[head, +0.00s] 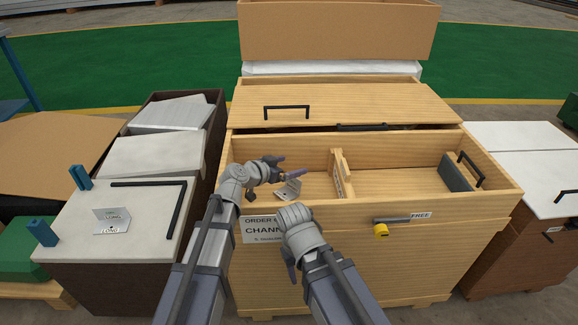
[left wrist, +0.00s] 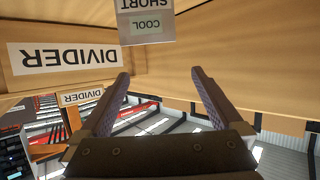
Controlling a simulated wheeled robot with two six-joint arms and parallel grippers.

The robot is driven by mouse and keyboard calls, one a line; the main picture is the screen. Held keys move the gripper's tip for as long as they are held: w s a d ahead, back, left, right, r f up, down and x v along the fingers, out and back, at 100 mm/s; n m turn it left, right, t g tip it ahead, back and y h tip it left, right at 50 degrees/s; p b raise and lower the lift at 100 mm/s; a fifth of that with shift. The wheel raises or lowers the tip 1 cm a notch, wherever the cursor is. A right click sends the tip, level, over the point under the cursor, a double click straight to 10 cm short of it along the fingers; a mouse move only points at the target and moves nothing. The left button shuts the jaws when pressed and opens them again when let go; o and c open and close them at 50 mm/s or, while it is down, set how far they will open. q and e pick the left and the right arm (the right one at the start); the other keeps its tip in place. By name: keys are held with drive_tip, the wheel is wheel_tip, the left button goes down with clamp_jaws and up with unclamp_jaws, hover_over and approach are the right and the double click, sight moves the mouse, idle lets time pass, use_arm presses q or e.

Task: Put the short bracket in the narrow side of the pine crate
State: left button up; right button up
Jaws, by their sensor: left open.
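The pine crate (head: 375,255) stands open in front of me, split by an upright divider (head: 342,175) into a narrower left side and a wider right side. The short bracket (head: 288,191), a small silver angle piece, is in the left side near the front wall. Its label reads SHORT, COOL in the left wrist view (left wrist: 146,22). My left gripper (head: 291,164) is open and empty, close beside the bracket and apart from it; its two fingers show in the left wrist view (left wrist: 158,100).
A long bracket (head: 112,219) labelled LONG lies on the white-topped cabinet at left. The crate's right side holds a dark grey block (head: 455,172) at its far end. A yellow padlock (head: 381,230) hangs on the front. A pine lid (head: 340,103) lies behind the opening.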

use_arm(q)
drive_tip(key=p+v, duration=0.3)
drive_tip(key=v, duration=0.5)
drive_tip(key=shift+d+r, duration=0.15)
drive_tip(key=shift+r, duration=0.2)
drive_tip(key=shift+w, duration=0.15)
